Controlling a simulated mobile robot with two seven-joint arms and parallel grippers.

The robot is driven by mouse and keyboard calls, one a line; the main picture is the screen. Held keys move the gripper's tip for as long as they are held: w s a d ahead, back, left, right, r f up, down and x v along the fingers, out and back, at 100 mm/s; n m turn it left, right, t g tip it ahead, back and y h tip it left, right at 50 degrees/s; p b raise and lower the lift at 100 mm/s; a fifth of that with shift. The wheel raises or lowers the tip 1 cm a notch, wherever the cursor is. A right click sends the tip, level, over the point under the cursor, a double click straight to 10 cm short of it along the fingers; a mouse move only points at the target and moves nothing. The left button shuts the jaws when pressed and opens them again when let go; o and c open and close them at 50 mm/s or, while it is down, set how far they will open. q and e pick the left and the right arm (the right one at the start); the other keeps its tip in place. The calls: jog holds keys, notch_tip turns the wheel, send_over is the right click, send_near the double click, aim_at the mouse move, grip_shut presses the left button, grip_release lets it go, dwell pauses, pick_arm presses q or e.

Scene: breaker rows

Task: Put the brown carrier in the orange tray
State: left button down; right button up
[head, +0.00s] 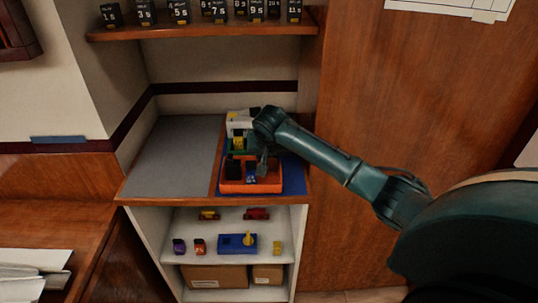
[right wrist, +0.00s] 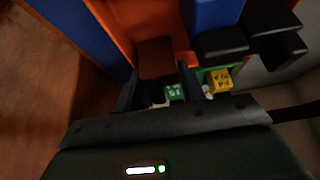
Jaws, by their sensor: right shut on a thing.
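The orange tray (head: 250,187) stands on the right part of the cabinet top, and its orange walls (right wrist: 115,28) show in the right wrist view. My right gripper (head: 263,163) is over the right side of the tray, pointing down. In the right wrist view its fingers (right wrist: 159,78) are shut on the brown carrier (right wrist: 155,56), which is seen against the orange of the tray. I cannot tell whether the carrier touches the tray floor. In the head view the gripper hides the carrier. My left gripper is not in view.
A blue piece (right wrist: 208,12) and black pieces (right wrist: 270,28) are beside the carrier. A green tray (head: 240,150) with a yellow block (right wrist: 220,79) and a white tray (head: 238,122) stand behind. The grey mat (head: 175,155) at left is clear. Shelves above and below hold small items.

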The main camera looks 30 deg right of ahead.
jog(key=shift+f, duration=0.1)
jog(key=o, duration=1)
jog(key=v, duration=1.2)
jog(key=shift+a, duration=0.1)
